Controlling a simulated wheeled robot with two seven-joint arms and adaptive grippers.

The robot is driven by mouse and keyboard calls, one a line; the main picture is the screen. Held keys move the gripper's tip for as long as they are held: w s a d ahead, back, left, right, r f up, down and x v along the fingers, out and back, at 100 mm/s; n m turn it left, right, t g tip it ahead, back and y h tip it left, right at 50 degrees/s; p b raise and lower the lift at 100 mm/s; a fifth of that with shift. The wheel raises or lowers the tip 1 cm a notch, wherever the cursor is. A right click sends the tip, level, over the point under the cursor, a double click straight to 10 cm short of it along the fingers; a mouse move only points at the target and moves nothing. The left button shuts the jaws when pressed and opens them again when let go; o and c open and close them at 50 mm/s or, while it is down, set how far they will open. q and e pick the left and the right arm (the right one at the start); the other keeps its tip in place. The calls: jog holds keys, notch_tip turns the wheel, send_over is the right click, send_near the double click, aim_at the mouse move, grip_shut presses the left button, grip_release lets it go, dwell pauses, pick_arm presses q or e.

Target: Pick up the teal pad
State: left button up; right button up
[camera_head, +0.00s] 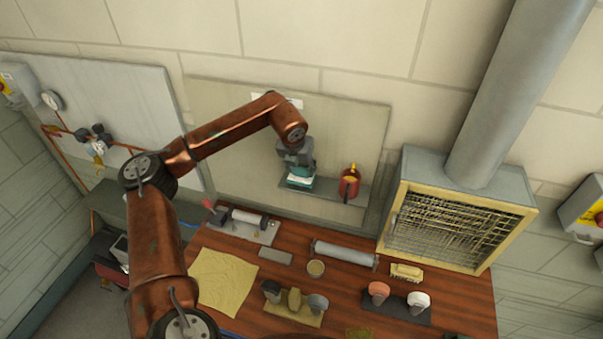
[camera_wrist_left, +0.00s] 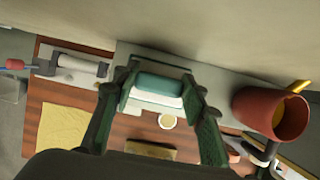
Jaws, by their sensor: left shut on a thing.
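The teal pad (camera_head: 301,183) has a teal body with a white band. In the head view it is at the left end of the small wall shelf (camera_head: 328,195), under my left gripper (camera_head: 299,170). In the left wrist view the teal pad (camera_wrist_left: 158,85) lies between the two fingers of my left gripper (camera_wrist_left: 160,92), which is shut on it. I cannot tell whether the pad still touches the shelf. The gripper hides part of the pad in the head view. My right gripper is not in view.
A red mug (camera_head: 349,183) holding something yellow stands on the shelf right of the pad; it is close in the left wrist view (camera_wrist_left: 262,112). Below is a wooden workbench (camera_head: 225,243) with a yellow cloth (camera_head: 224,280), brushes and a grey roll (camera_head: 345,254). A caged heater (camera_head: 452,225) stands right.

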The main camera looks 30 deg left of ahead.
pick_arm(q)
jog(key=s+d+r+b, duration=0.4)
jog(key=s+d+r, duration=0.4)
jog(key=d+r, duration=0.3)
jog(key=shift+s+d+r, duration=0.15)
jog(key=shift+d+r, duration=0.05)
jog(key=shift+r, duration=0.25)
